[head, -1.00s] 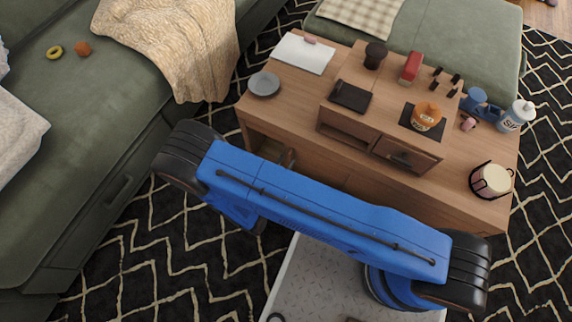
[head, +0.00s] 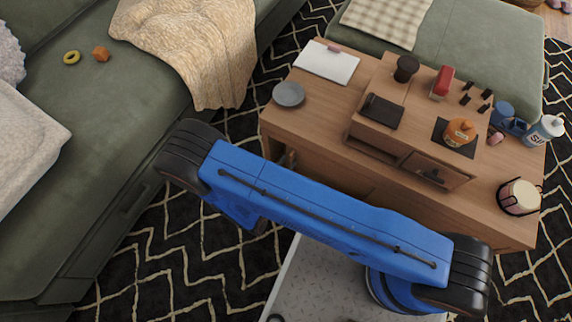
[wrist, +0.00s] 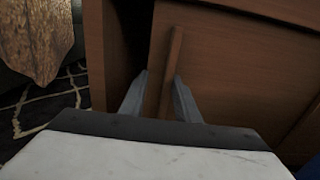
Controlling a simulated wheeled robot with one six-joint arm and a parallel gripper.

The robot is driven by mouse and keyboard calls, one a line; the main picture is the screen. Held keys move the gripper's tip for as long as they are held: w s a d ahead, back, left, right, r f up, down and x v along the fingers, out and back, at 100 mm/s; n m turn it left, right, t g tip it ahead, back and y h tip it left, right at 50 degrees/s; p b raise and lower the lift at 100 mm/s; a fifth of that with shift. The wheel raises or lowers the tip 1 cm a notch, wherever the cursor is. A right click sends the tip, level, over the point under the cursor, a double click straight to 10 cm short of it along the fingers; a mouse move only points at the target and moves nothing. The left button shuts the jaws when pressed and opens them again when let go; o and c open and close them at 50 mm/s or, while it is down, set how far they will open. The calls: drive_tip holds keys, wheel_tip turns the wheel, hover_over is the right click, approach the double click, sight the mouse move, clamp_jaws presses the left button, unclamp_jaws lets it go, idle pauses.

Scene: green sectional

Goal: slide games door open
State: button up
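In the wrist view a brown wooden door panel (wrist: 235,65) fills the right side, with a slim upright handle bar (wrist: 171,65) near its left edge. A dark opening (wrist: 125,45) shows to the left of the panel. My gripper (wrist: 161,74) is open, with one finger on each side of the bar. The right fingertip looks close to the bar; a gap shows on the left. I cannot tell whether either finger touches. In the head view my blue arm covers much of the lower front of the wooden table (head: 330,115), and the gripper is hidden.
A raised box with a small drawer (head: 436,170) sits on the table, among a grey plate (head: 289,94), an orange jar (head: 460,131) and a candle (head: 520,196). A green sofa (head: 100,120) stands left, with patterned rug (head: 130,250) between.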

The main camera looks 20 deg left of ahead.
drive_tip(key=shift+s, duration=0.1)
drive_tip(key=s+a, duration=0.1)
drive_tip(key=s, duration=1.8)
drive_tip(key=shift+s+a, duration=0.4)
idle(1.6)
drive_tip(key=w+d, duration=0.1)
drive_tip(key=w, duration=0.5)
drive_tip(key=w+d, duration=0.1)
drive_tip(key=w, duration=0.6)
drive_tip(key=w+d, duration=0.1)
drive_tip(key=w, duration=0.6)
clamp_jaws()
